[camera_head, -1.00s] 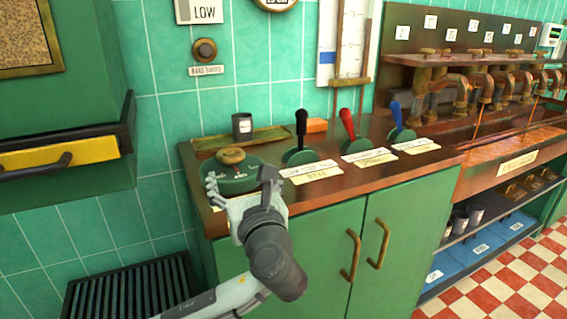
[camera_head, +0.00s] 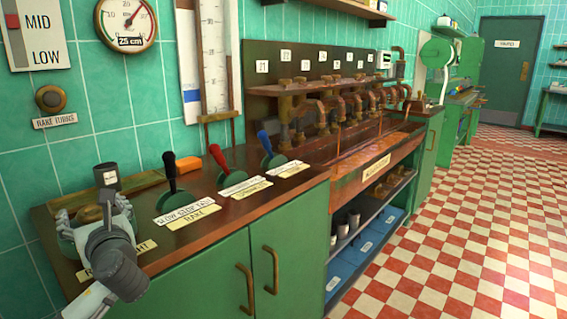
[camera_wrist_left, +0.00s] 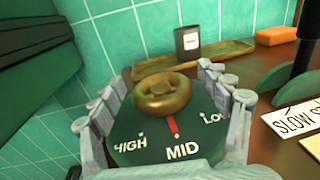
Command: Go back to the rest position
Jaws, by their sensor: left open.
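My left gripper (camera_head: 94,208) is open at the left end of the wooden counter. In the left wrist view its fingers stand apart on either side of a round brass knob (camera_wrist_left: 163,97), with no clear contact. The knob sits on a green dial (camera_wrist_left: 140,140) marked HIGH, MID and LOW, and a red pointer on it lines up with MID. In the head view the gripper partly hides the knob and dial. My right gripper is not in view.
A dark cup (camera_head: 106,178) stands on a wooden tray (camera_head: 143,181) behind the knob. Black (camera_head: 171,175), red (camera_head: 219,160) and blue (camera_head: 265,143) levers stand to the right, with an orange block (camera_head: 218,156) behind. The checkered floor (camera_head: 470,220) at right is clear.

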